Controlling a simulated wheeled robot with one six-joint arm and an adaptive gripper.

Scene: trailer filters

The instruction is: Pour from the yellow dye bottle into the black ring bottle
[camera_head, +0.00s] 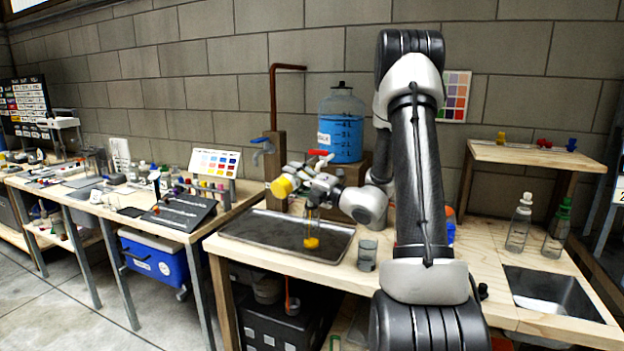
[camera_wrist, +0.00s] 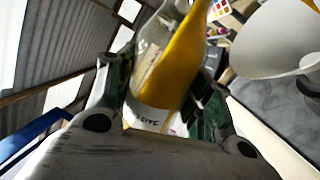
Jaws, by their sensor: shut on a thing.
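My gripper (camera_head: 304,180) is shut on the yellow dye bottle, above the metal tray. In the wrist view the yellow dye bottle (camera_wrist: 172,75) is clear, tilted and part-filled with yellow liquid; a label with "DYE" shows low between the fingers (camera_wrist: 160,100). In the head view its yellow end (camera_head: 283,187) sticks out left of the gripper. Below the gripper, a clear vessel (camera_head: 312,225) stands upright on the tray with yellow at its bottom. It may be the black ring bottle, but I cannot make out a ring. The held bottle's mouth is hidden.
The tray (camera_head: 240,236) lies on the wooden bench. A grey cup (camera_head: 367,255) stands right of it. A large jug of blue liquid (camera_head: 341,125) stands behind. Two clear bottles (camera_head: 519,224) (camera_head: 557,230) stand at the right near a sink (camera_head: 545,290). My arm blocks the bench's middle.

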